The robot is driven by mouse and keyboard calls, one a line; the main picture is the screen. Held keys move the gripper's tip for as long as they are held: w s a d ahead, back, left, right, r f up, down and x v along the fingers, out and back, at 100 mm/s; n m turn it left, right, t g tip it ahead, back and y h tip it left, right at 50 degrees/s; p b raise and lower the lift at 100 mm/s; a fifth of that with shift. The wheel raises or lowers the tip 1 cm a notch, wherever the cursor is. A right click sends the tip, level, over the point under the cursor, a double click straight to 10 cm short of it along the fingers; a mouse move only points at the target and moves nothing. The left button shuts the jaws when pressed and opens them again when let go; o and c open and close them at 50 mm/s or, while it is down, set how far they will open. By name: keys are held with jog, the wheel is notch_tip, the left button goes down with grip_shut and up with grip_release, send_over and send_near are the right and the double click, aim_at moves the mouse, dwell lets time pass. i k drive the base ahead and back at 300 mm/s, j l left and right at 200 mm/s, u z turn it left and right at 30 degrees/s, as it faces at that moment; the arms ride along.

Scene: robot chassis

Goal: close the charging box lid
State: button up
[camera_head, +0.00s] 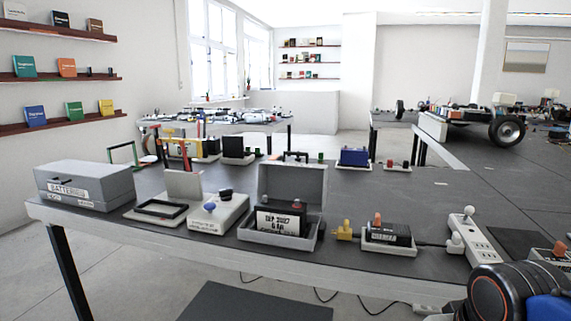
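The charging box seems to be the grey box (246,236) near the front edge of the table, at the middle of the picture. Its lid (292,181) stands upright at the back, so the box is open. A black block (282,219) with a white label sits inside; the label's lettering is too small to read surely. No gripper fingers show. Only a dark rounded part with an orange ring (497,300), apparently my arm, shows at the lower right, well to the right of the box.
A closed grey box marked batteries (88,184) stands at the left of the dark table (398,184). A white switch box (217,213) stands left of the open box. A yellow connector (344,231), a small device (389,237) and a power strip (475,238) lie to its right.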

aim_at(307, 183)
jog(key=i+j+z, duration=0.1)
jog(key=j, duration=0.35)
jog(key=i+j+z, duration=0.15)
jog(key=j, duration=0.3)
jog(key=i+j+z, duration=0.1)
jog(key=j, duration=0.35)
jog(key=i+j+z, duration=0.1)
jog(key=j, duration=0.4)
jog(key=i+j+z, duration=0.15)
jog(key=j, duration=0.3)
jog(key=i, duration=0.2)
